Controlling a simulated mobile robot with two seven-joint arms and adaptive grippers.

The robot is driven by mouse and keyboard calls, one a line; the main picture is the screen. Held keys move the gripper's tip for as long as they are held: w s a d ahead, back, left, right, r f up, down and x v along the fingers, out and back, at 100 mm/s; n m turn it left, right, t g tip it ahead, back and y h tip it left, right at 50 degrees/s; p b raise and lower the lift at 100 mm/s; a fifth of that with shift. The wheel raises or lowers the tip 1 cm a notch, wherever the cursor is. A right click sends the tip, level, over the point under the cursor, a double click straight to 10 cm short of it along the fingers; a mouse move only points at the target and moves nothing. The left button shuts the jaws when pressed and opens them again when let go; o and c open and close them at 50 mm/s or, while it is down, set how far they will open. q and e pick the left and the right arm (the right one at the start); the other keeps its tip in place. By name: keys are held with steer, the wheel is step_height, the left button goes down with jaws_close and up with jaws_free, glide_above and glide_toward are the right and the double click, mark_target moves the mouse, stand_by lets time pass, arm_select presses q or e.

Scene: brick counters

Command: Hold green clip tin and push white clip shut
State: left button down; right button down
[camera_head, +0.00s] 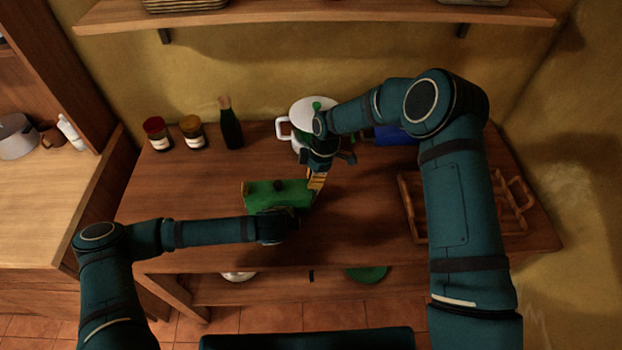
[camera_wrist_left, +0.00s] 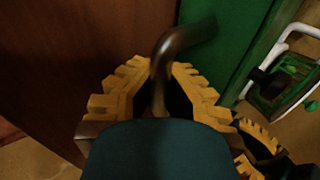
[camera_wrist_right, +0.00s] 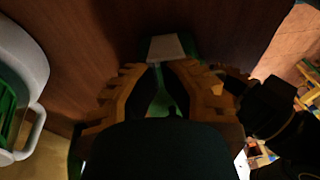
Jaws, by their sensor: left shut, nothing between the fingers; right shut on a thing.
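The green clip tin (camera_head: 262,194) lies on the wooden counter, with a small dark part on its top; its green side fills the top of the left wrist view (camera_wrist_left: 228,35). My right gripper (camera_head: 318,182) reaches down at its right end and is shut on green material (camera_wrist_right: 163,98) that looks like part of the tin. A pale block (camera_wrist_right: 166,47), perhaps the white clip, shows beyond these fingertips. My left gripper (camera_wrist_left: 160,72) is shut at the tin's near side. A dark curved bar (camera_wrist_left: 172,42) appears in line with its fingers; whether they touch is unclear. The head view hides any clip.
A white pot (camera_head: 283,129) stands behind the right gripper. Two jars (camera_head: 191,132) and a dark bottle (camera_head: 230,128) stand at the back left. A blue thing (camera_head: 396,135) is behind my right arm; a wooden rack (camera_head: 411,205) is at right. The front left counter is clear.

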steer(key=shift+d+f+y, duration=0.2)
steer(key=shift+d+y, duration=0.75)
steer(key=shift+y, duration=0.25)
steer(key=shift+d+f, duration=0.1)
steer(key=shift+d, duration=0.2)
steer(key=shift+a, duration=0.1)
steer(key=shift+a+f, duration=0.1)
steer(key=shift+a, duration=0.6)
steer(key=shift+a, duration=0.15)
steer(key=shift+a+r, duration=1.1)
steer(key=shift+a, duration=0.3)
steer(key=v, duration=1)
